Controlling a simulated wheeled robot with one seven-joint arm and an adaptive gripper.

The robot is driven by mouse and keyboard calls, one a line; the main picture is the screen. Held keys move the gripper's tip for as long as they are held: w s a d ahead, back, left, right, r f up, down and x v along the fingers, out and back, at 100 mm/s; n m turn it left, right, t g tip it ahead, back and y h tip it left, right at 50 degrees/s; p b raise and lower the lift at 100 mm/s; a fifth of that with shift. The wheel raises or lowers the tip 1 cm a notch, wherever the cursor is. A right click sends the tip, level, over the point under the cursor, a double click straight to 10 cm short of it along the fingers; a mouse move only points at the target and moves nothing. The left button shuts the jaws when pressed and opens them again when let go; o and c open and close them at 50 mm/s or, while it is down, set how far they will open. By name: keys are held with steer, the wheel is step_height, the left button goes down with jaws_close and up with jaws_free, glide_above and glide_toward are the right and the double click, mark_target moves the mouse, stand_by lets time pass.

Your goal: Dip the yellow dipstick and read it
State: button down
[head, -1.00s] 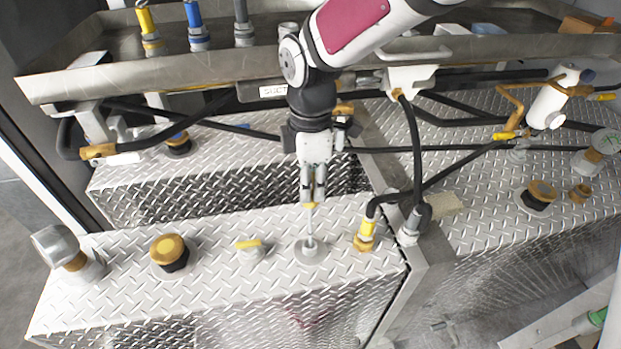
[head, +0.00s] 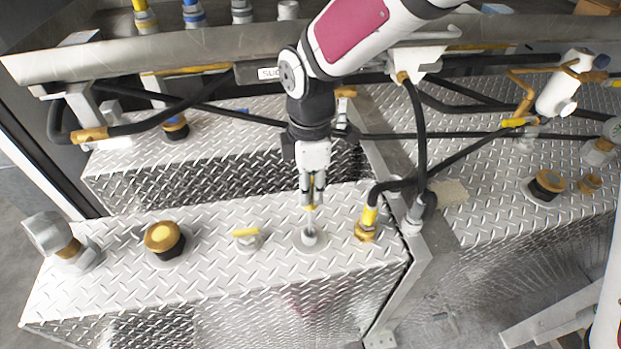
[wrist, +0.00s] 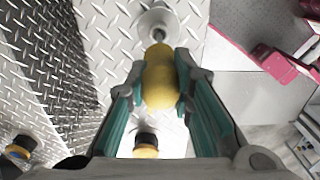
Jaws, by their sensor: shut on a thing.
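My gripper (head: 312,196) is above the near diamond-plate tank top and points down. It is shut on the yellow dipstick (head: 310,207). In the wrist view the dipstick's yellow handle (wrist: 160,82) fills the space between the two teal-lined fingers. Below it is the grey dipstick tube (head: 309,238), a short fitting on a round base. The tube also shows in the wrist view (wrist: 157,20), just beyond the handle. The handle is a little above the tube mouth, with the thin rod between them. How deep the rod is, and any oil mark on it, is hidden.
On the same tank top are a yellow-handled fitting (head: 246,237), a brass cap (head: 163,238), a grey elbow (head: 55,238) and a yellow hose coupling (head: 367,222). Black hoses (head: 421,130) hang to the right. A metal tray (head: 220,52) runs behind.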

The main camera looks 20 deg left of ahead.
steer(key=b, duration=0.2)
glide_above(309, 219)
steer(key=shift+w+f, duration=0.15)
steer(key=shift+f, duration=2)
steer(key=shift+f, duration=0.15)
steer(key=shift+f+b, duration=1.8)
steer(key=shift+f, duration=1.35)
step_height(309, 219, up, 29)
steer(key=p, duration=1.1)
steer(key=shift+r, duration=0.15)
